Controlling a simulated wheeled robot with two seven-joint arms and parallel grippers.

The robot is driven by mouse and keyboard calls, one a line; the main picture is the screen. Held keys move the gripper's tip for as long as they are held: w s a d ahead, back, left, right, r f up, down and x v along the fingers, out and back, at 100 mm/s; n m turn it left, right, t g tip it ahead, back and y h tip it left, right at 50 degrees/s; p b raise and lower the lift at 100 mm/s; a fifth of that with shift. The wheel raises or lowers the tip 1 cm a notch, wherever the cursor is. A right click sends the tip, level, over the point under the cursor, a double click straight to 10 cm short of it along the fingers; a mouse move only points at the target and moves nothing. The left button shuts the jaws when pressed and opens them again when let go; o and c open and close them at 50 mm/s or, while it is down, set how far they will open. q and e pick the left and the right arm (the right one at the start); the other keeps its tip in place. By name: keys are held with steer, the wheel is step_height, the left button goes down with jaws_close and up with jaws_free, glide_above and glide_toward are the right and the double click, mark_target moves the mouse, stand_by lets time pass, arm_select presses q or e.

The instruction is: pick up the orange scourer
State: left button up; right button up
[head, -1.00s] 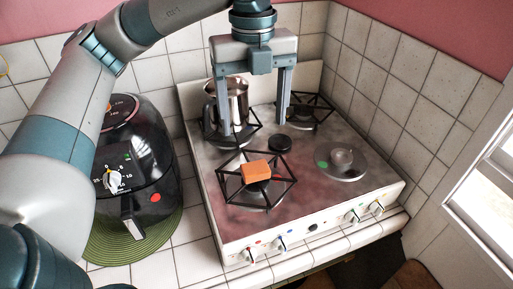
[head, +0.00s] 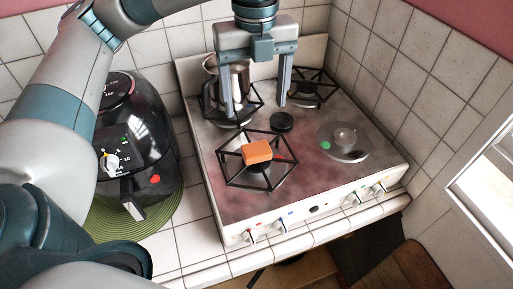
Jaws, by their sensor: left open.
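The orange scourer (head: 257,152) is a small orange block lying on the front-left burner grate (head: 247,175) of the stove. My left gripper (head: 256,110) is open, with its two fingers pointing down and spread wide. In the picture it is above and behind the scourer, apart from it, with nothing between the fingers. Its left finger covers part of the metal pot. My right gripper is not in view.
A metal pot (head: 240,75) stands on the back-left burner. A black air fryer (head: 145,150) stands on a green round mat (head: 168,205) left of the stove (head: 230,215). Tiled walls close off the back and right.

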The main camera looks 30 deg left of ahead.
arm_select(q)
steer(key=p, duration=0.3)
glide_above(256, 147)
steer(key=f, duration=0.8)
steer(key=shift+s+f, duration=0.1)
steer(key=shift+s, duration=0.15)
steer(key=shift+f, duration=0.45)
step_height(256, 147, down, 2)
steer(key=p, duration=0.2)
steer(key=shift+w+p, duration=0.15)
steer(key=shift+p, duration=0.25)
step_height(256, 147, down, 2)
steer(key=shift+w+f+p, duration=0.1)
steer(key=shift+p, duration=0.45)
steer(key=shift+f, duration=0.55)
steer(key=c, duration=1.1)
